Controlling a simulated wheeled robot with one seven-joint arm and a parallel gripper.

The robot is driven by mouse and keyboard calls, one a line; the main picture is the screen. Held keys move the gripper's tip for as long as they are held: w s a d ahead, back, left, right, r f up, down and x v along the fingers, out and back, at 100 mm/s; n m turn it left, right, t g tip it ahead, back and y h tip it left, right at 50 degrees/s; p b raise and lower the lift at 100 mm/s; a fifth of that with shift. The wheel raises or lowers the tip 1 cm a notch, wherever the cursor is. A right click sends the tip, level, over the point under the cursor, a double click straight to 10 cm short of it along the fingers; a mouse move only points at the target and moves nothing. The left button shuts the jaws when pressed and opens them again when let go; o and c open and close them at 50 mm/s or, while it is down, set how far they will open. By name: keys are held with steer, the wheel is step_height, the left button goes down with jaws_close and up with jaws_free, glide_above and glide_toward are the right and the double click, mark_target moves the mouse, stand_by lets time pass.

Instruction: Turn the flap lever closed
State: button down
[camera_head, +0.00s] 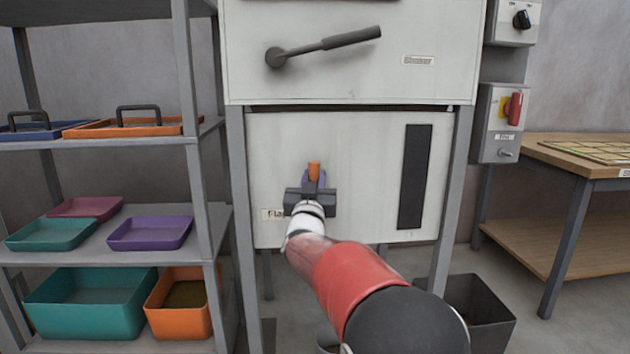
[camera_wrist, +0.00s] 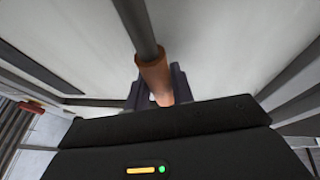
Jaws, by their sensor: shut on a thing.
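The flap lever shows as an orange grip (camera_head: 314,170) on the lower white panel of the machine, just above the partly hidden flap label (camera_head: 274,214). In the wrist view the orange grip (camera_wrist: 154,78) sits on a dark rod (camera_wrist: 139,25) that runs up out of the picture. My gripper (camera_head: 312,186) is shut on the orange grip, with its fingers (camera_wrist: 158,88) on both sides of it. The lever's pivot is hidden behind my gripper and arm in the head view.
Above is the shaker lever (camera_head: 323,46). A dark vertical strip (camera_head: 415,177) is to the right on the panel. A shelf with trays (camera_head: 150,233) stands left, a wooden table (camera_head: 585,157) right. A dark bin (camera_head: 478,308) is on the floor. A switch box (camera_head: 500,123) is beside the machine.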

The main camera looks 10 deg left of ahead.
steer(key=shift+a, duration=0.15)
steer(key=c, duration=1.2)
jaws_free()
steer(key=b+v, duration=0.1)
steer(key=v, duration=0.7)
steer(key=shift+r, duration=0.1)
